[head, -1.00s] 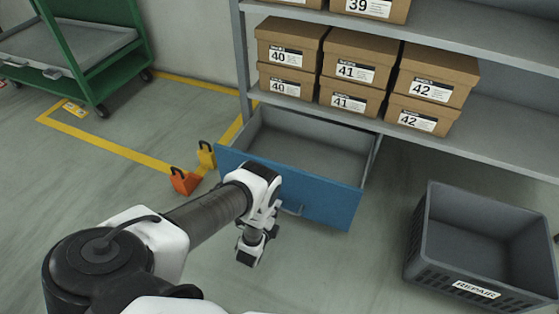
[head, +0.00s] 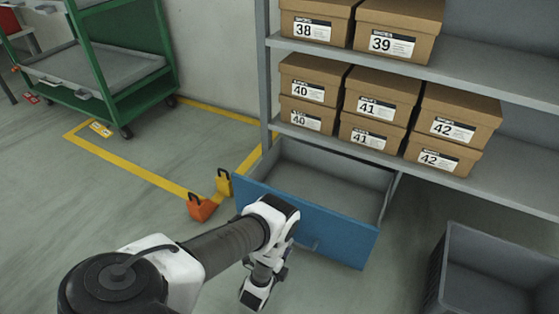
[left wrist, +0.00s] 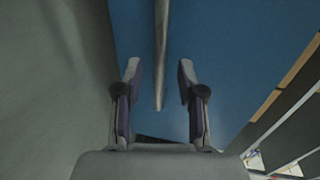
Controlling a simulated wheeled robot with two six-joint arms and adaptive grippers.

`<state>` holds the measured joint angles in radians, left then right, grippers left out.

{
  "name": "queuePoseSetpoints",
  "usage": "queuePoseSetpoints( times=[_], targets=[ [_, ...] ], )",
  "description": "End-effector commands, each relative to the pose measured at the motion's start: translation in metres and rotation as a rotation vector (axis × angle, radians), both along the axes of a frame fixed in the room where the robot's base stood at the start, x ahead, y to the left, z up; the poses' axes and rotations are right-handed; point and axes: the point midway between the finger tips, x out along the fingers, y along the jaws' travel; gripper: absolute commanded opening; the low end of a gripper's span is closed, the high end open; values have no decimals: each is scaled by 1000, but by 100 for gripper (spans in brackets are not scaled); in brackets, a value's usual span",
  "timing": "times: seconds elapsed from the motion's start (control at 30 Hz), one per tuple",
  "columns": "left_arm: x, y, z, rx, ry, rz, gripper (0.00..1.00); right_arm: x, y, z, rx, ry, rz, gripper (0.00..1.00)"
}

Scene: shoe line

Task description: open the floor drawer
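The floor drawer, with a blue front (head: 335,235) and a grey inside (head: 325,190), stands pulled out from under the shelf in the head view. Its interior looks empty. Its bar handle (head: 311,246) is partly hidden behind my left wrist. My left gripper (head: 257,293) is low in front of the blue front. In the left wrist view the left gripper (left wrist: 160,68) is open, its two fingers apart. The handle (left wrist: 161,40) runs in line with the gap between them and touches neither finger. My right gripper is in neither view.
A shelf (head: 440,75) with several brown shoe boxes (head: 375,110) stands above the drawer. A grey crate (head: 485,275) is on the floor at right. A green cart (head: 120,60) is farther back.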

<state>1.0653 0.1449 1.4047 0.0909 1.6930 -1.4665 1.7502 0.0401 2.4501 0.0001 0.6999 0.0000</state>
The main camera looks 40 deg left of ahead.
Motion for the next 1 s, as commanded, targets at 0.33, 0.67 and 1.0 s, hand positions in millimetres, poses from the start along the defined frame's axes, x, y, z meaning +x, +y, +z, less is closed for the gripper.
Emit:
queuePoseSetpoints(
  times=[0.33,0.67,1.0],
  targets=[
    [-75,-19,15,-1,3,-1,39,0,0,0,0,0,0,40],
    [-82,-21,17,0,0,-2,39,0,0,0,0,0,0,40],
    [-77,-20,20,0,-7,-2,39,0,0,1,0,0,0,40]
  ],
)
